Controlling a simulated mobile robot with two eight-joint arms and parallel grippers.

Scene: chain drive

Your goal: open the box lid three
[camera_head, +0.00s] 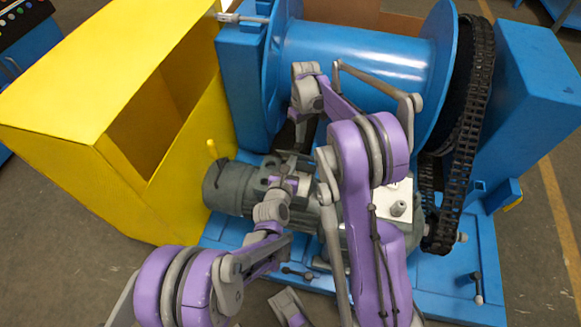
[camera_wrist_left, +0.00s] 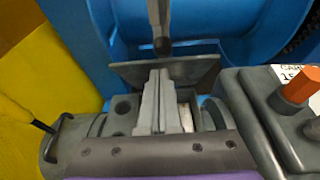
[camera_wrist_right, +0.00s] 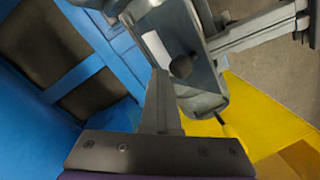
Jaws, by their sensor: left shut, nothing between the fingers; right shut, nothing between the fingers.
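The grey motor (camera_head: 228,188) lies on the blue base, left of the gearbox. A dark grey plate, seemingly the box lid (camera_wrist_left: 190,70), stands tilted above the motor in the left wrist view. A grey box-like part with a pale rectangle and a dark round spot (camera_wrist_right: 181,66) shows in the right wrist view; I cannot tell whether it is lid or box. My left gripper (camera_wrist_left: 158,75) is shut and empty, its tips close to the plate. My right gripper (camera_wrist_right: 161,75) is shut and empty, its tips beside the grey part. Contact is unclear. The head view mostly hides the lid.
A yellow guard (camera_head: 110,75) stands close on the left. A large blue drum (camera_head: 350,55) is behind, with a black chain (camera_head: 462,130) at its right. The gearbox carries an orange plug (camera_wrist_left: 297,88). My right arm crosses over the gearbox, leaving little room.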

